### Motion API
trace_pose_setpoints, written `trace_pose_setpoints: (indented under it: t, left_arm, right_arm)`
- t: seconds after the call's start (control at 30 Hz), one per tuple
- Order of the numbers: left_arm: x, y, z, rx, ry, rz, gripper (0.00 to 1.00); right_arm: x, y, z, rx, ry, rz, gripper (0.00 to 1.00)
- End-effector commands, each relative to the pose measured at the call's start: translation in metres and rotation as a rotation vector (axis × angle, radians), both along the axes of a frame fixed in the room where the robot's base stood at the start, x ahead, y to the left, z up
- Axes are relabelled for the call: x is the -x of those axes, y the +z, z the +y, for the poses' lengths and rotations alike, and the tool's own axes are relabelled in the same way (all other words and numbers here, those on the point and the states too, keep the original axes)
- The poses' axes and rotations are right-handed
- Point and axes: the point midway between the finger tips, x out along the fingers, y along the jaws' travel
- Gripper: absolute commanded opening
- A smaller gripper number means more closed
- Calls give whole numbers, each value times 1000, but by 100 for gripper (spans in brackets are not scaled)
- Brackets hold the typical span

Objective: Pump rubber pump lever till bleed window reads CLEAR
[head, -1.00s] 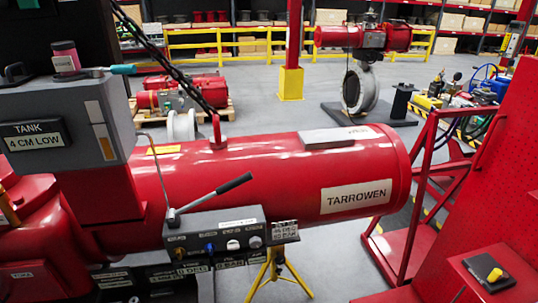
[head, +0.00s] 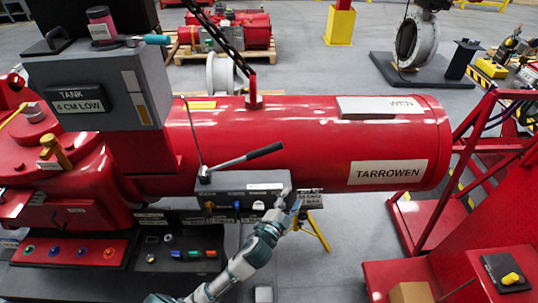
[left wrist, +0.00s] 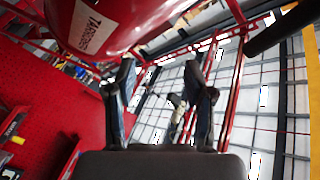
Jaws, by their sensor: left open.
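The pump lever (head: 250,157) is a metal bar with a black rubber grip, rising to the right from the top of the grey pump box (head: 232,190). The box has several knobs on its front and sits before the red TARROWEN cylinder (head: 310,135). A small label plate (head: 312,200) stands at the box's right end; I cannot read a bleed window there. My left gripper (head: 287,197) is at the box's right end, below the lever grip and apart from it. In the left wrist view my left gripper (left wrist: 160,68) is open and empty. My right gripper is not in view.
A grey tank unit (head: 100,85) reads 4 CM LOW. A panel with coloured buttons (head: 75,250) lies at lower left. A red frame (head: 465,180) and a red bench (head: 440,270) with a yellow knob stand at right.

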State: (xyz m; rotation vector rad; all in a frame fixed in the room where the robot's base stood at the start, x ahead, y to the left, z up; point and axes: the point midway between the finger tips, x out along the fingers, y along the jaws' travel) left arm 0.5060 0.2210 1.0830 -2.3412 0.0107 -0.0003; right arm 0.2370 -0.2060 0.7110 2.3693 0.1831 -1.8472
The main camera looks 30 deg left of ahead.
Motion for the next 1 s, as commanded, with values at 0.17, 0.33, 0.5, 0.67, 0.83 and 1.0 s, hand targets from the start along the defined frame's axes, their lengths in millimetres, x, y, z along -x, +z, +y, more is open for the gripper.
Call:
trace_pose_setpoints:
  t: [0.17, 0.33, 0.5, 0.67, 0.83, 1.0]
  left_arm:
    - [-24, 171, -67, -522, -270, -663, 53]
    - [-5, 224, -123, -1116, -550, -1100, 53]
    - [-12, 210, -110, -1782, -880, -1252, 53]
    - [-35, 205, -11, -2334, -1233, -1027, 53]
    - [-29, 231, 105, -2599, -1529, -598, 53]
    - [-12, 247, 158, -2633, -1665, -356, 53]
  right_arm:
    - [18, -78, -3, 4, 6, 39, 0]
    - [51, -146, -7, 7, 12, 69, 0]
    - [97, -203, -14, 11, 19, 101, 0]
    - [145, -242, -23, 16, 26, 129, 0]
    - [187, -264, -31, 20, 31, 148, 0]
    - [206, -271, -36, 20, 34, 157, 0]
